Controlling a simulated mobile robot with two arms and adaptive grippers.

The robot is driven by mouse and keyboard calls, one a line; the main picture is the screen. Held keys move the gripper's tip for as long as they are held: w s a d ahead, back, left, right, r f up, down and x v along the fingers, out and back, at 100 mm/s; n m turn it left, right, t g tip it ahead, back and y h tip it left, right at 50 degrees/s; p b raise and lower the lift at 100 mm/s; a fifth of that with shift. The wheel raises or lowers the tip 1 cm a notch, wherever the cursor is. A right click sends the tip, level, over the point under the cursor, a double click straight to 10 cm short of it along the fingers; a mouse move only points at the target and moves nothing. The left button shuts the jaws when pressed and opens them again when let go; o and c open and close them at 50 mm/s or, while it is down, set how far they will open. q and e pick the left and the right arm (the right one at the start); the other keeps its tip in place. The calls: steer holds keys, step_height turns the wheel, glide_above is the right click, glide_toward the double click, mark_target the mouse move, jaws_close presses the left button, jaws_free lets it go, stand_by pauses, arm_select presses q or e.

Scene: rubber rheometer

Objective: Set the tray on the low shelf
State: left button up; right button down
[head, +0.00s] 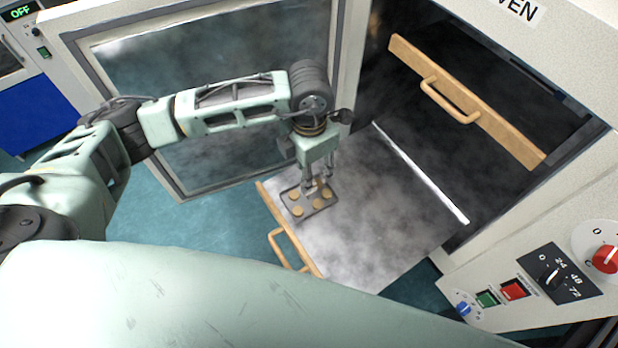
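A small grey tray (322,204) with several tan discs is at the front left part of the pulled-out low shelf (378,230), close to its wooden front bar. I cannot tell whether the tray rests on the shelf or is slightly above it. My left gripper (316,186) points down over the tray, its fingertips at the tray's far part among the discs. The fingers show a small gap, but their grip on the tray is unclear. My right gripper is out of view.
The oven door (210,100) stands open at the left, behind my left arm. An upper shelf with a wooden front bar (500,122) and handle sits inside the oven. Much of the low shelf is bare. A control panel (555,278) is at the lower right.

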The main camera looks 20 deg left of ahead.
arm_select(q)
step_height(320, 180, up, 7)
steer(key=shift+b, duration=0.45)
stand_by(0.3)
